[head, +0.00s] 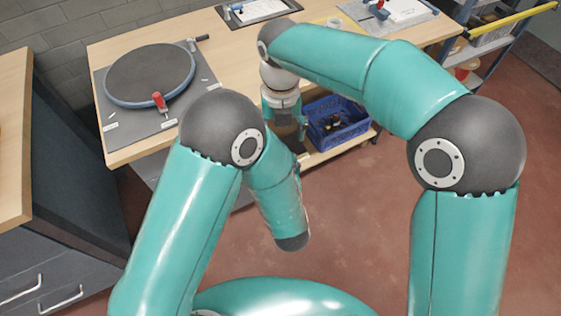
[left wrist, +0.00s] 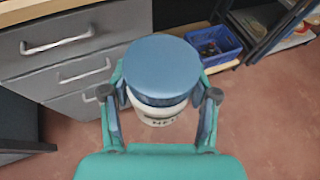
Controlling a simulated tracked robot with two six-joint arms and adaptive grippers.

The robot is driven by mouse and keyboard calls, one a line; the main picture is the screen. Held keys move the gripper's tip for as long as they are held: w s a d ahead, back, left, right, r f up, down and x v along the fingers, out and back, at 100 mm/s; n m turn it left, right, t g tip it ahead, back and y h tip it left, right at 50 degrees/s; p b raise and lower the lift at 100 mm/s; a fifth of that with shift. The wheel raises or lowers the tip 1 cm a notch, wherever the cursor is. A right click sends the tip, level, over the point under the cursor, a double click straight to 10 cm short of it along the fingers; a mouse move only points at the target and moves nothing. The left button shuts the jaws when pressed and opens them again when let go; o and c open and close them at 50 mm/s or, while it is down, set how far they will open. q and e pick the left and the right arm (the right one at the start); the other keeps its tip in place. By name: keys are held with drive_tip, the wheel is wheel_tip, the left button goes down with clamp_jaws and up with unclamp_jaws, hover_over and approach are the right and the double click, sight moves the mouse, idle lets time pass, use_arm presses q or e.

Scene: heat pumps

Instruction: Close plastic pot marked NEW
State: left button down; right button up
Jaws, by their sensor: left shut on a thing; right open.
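A white plastic pot (left wrist: 158,115) with a blue round lid (left wrist: 163,66) on top is in the left wrist view. Dark lettering on its side is blurred and looks like NEW. My left gripper (left wrist: 161,97) has a finger on each side of it and is shut on it. The lid covers the pot's mouth; I cannot tell whether it is fully tight. The pot and left gripper do not show in the head view. My right gripper (head: 297,130) is open, pointing down beside the workbench's front edge, partly hidden by my left arm.
A wooden workbench (head: 225,60) holds a large dark disc (head: 150,73) on a grey mat, a red-handled tool (head: 159,101) and clipboards. A blue crate (head: 340,128), also in the left wrist view (left wrist: 213,45), sits on the lower shelf. Grey drawers (left wrist: 70,60) stand left. Red floor is clear.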

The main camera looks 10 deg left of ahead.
drive_tip(key=shift+f, duration=4.05)
drive_tip(key=c, duration=1.1)
drive_tip(key=o, duration=1.2)
drive_tip(key=shift+r, duration=2.3)
drive_tip(key=shift+c, duration=0.4)
